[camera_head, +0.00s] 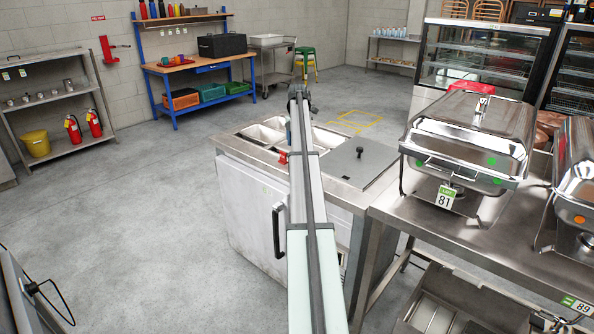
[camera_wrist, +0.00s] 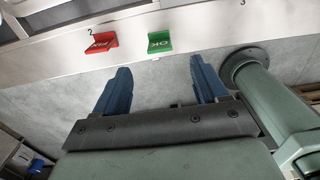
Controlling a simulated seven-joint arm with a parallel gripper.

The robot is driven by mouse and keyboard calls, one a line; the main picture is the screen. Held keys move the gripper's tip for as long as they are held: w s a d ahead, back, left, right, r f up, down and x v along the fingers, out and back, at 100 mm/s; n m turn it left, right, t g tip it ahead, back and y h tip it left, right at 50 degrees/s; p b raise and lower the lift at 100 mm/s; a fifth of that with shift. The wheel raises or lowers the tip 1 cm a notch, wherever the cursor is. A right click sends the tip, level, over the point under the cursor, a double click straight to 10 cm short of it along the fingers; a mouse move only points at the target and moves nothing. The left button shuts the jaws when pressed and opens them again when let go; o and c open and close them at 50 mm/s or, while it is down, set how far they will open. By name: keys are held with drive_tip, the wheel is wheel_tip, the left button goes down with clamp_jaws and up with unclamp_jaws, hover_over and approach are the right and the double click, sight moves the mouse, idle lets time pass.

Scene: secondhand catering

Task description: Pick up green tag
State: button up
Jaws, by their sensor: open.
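The green tag (camera_wrist: 160,42), with white lettering that looks upside down, sits on the edge of a pale metal surface at the top of the wrist view. A red tag (camera_wrist: 101,42) sits to its left on the same edge. My gripper (camera_wrist: 160,65) is open and empty. Its two blue fingers are apart, with the green tag ahead of the gap, closer to the right finger's line. The fingers do not appear to touch it. In the head view my arm covers part of the counter, and I cannot make out the green tag there.
A steel prep counter (camera_head: 345,186) with open wells and a lid (camera_head: 352,164) stands under my arm. A red piece (camera_head: 283,157) shows on its edge. A chafing dish (camera_head: 462,140) stands on the steel table at right. Floor at left is clear.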

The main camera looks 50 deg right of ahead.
wheel_tip(320, 180, down, 11)
drive_tip(key=shift+a+r, duration=0.1)
drive_tip(key=shift+r, duration=0.05)
drive_tip(key=c, duration=1.1)
drive_tip(key=shift+c, duration=0.2)
